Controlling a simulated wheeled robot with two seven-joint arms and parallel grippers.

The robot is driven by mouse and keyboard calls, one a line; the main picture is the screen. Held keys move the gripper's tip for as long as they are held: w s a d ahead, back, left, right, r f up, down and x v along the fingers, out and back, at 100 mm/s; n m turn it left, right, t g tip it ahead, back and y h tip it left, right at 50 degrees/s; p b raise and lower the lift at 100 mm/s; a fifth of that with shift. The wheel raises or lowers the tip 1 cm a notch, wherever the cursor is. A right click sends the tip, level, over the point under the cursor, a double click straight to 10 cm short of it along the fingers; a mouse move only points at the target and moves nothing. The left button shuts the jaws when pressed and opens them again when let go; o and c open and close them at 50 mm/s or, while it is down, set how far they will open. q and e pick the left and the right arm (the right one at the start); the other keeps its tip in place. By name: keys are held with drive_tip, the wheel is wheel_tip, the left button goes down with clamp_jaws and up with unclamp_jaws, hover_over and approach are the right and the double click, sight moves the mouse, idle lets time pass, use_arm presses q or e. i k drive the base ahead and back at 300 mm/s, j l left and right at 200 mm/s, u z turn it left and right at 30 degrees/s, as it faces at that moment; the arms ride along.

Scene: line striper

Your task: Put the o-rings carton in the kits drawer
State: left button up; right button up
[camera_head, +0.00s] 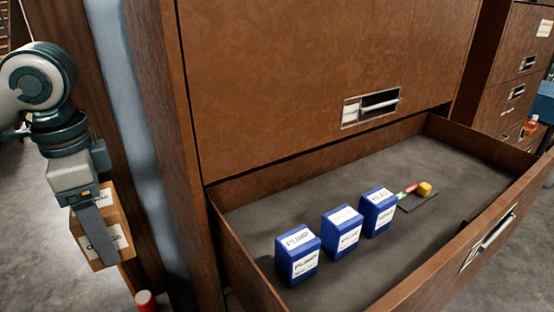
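A tan carton (123,242) with white labels is at the left; its lettering is partly covered by a gripper finger, so I cannot read it fully. My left gripper (98,237) comes down from above with one finger across the carton's face; it looks shut on it and holds it outside the drawer, to its left. The other finger is hidden. A wide brown drawer (408,293) stands pulled open at the centre and right. Its grey floor holds several blue kit boxes (298,256) in a row, labelled on top and side. My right gripper is not in view.
Behind the blue boxes lies a dark flat piece with a yellow block (424,188) and red and green parts. The drawer floor is bare at the back left and front right. The closed cabinet front (320,70) rises behind. A red-topped object (145,300) is at the bottom left.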

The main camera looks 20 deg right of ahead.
sight(456, 174)
drive_tip(key=k+l, duration=0.1)
drive_tip(key=l, duration=1.65)
drive_tip(key=i+l, duration=0.1)
drive_tip(key=l, duration=0.4)
drive_tip(key=i+l, duration=0.1)
drive_tip(key=l, duration=0.95)
drive_tip(key=i+l, duration=0.15)
drive_tip(key=l, duration=0.35)
drive_tip(key=i+l, duration=0.1)
drive_tip(key=l, duration=0.45)
